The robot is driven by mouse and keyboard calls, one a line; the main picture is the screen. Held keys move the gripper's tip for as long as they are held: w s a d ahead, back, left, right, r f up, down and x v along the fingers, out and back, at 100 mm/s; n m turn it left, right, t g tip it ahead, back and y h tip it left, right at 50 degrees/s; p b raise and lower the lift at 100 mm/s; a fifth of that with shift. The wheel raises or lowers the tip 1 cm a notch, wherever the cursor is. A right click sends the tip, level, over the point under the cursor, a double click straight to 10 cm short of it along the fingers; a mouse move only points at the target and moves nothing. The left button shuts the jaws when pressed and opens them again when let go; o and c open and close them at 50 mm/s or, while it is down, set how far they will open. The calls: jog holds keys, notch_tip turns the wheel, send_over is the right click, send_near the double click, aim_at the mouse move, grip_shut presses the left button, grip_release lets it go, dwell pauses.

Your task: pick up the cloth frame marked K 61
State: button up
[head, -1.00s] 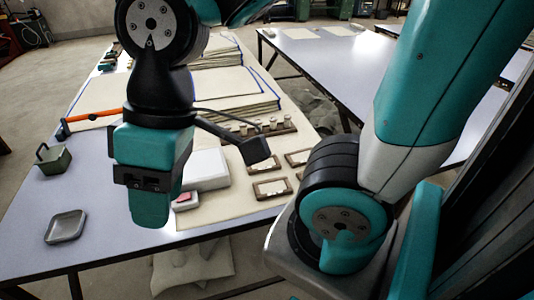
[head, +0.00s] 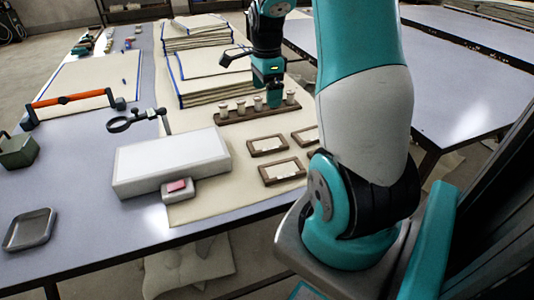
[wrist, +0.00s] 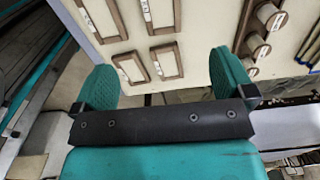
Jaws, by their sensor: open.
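Several small dark wooden frames with pale cloth inside lie on the cream cloth; their markings are too small to read, so I cannot tell which is K 61. In the head view one frame (head: 267,145) lies behind another frame (head: 283,171), and a third frame (head: 307,134) is partly hidden by my arm. In the wrist view a frame (wrist: 167,61) and a tilted frame (wrist: 130,67) show between my fingers, with more frames at the top. My gripper (head: 272,98) is open and empty, behind the frames by the spool rack; its fingers also show in the wrist view (wrist: 166,82).
A wooden rack (head: 232,115) with several spools stands close to my gripper. A white box (head: 172,160), a small block with a pink top (head: 178,188) and a magnifier (head: 120,125) are left of the frames. Stacked cloth boards (head: 205,88) stand behind.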

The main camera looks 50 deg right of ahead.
aim_at(267, 143)
notch_tip(267, 143, down, 17)
jog(key=shift+d+f+b, duration=0.15)
jog(key=shift+b, duration=0.55)
jog(key=c, duration=0.9)
